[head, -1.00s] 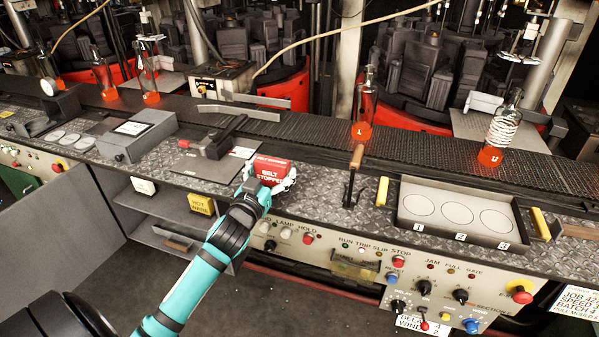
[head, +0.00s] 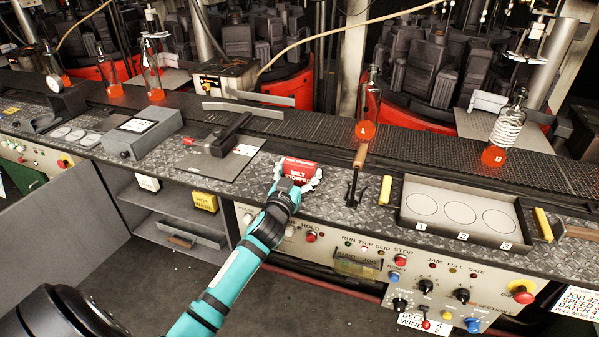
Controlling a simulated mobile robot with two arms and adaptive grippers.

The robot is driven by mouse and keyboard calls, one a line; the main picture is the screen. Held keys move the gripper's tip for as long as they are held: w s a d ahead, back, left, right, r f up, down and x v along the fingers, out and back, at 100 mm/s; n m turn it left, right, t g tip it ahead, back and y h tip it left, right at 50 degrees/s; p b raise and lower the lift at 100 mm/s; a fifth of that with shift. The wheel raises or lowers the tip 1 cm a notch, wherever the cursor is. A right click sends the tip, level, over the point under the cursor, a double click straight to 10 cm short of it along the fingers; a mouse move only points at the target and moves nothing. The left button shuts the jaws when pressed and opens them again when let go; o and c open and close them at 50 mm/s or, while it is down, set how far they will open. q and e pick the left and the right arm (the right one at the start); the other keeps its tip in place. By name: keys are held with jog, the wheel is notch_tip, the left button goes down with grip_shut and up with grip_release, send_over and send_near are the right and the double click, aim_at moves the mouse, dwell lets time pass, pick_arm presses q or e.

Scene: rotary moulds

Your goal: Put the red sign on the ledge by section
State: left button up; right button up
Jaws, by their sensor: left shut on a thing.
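The red sign (head: 298,170), with white lettering reading "BELT STOPPED", is in the head view just left of centre. My left gripper (head: 294,184) is shut on it from the front side. The sign is over the diamond-plate ledge (head: 325,190), left of a wooden-handled lever (head: 357,170). I cannot tell whether its lower edge touches the ledge, as the gripper hides it. My right gripper is not in view.
A tray with three numbered circles (head: 408,232) lies to the right, beside yellow blocks (head: 386,189). A dark plate with a black tool (head: 212,158) lies to the left. Behind, glowing bottles (head: 368,105) stand on the conveyor (head: 320,120). Buttons line the panel below.

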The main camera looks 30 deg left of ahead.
pick_arm(q)
jog(key=o, duration=1.1)
jog(key=shift+f, duration=0.1)
jog(key=shift+o, duration=0.2)
jog(key=b+v, duration=0.1)
jog(key=v, duration=1.1)
